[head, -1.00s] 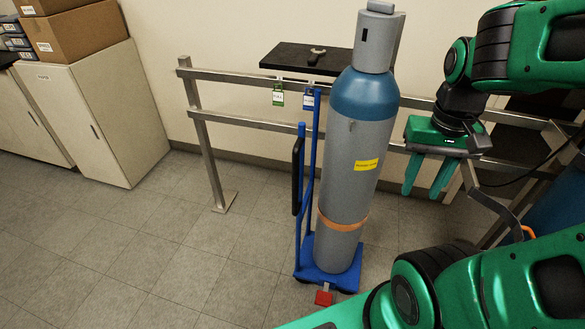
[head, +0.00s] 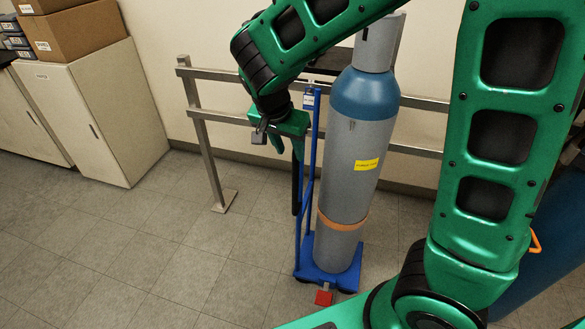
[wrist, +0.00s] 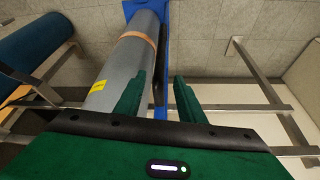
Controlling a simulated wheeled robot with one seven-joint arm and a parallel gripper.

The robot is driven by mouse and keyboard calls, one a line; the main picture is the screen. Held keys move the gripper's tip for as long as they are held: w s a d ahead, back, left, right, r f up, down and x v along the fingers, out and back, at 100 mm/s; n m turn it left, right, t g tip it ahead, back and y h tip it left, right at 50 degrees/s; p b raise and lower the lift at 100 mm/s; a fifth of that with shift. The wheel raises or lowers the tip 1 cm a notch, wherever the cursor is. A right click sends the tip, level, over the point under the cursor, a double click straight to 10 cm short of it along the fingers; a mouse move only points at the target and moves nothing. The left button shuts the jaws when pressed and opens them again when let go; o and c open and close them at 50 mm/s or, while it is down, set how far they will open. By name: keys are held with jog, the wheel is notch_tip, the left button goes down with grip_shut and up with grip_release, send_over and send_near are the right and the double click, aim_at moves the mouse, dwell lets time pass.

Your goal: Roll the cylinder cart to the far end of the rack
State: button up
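The cylinder cart (head: 327,274) is blue, with blue uprights and a black handle grip on its left. It stands on the floor in front of the metal rack (head: 208,150), right of the rack's left post. A grey gas cylinder (head: 352,180) with a blue shoulder and yellow label stands upright on it, an orange strap around it. My gripper (head: 288,155) is over the black grip, fingers pointing down. In the wrist view the fingers (wrist: 158,78) are apart, with the black grip (wrist: 158,90) showing between them; contact cannot be told. The grip's top is hidden in the head view.
A red pedal (head: 324,297) is at the cart's front. White cabinets (head: 105,120) with cardboard boxes (head: 85,32) stand at the left. The floor (head: 150,235) left of the cart is clear. A blue cylinder (wrist: 30,60) shows in the wrist view.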

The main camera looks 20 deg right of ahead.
aim_at(295, 168)
jog(key=x, duration=1)
jog(key=shift+w+d+f, duration=0.1)
jog(key=shift+f, duration=0.2)
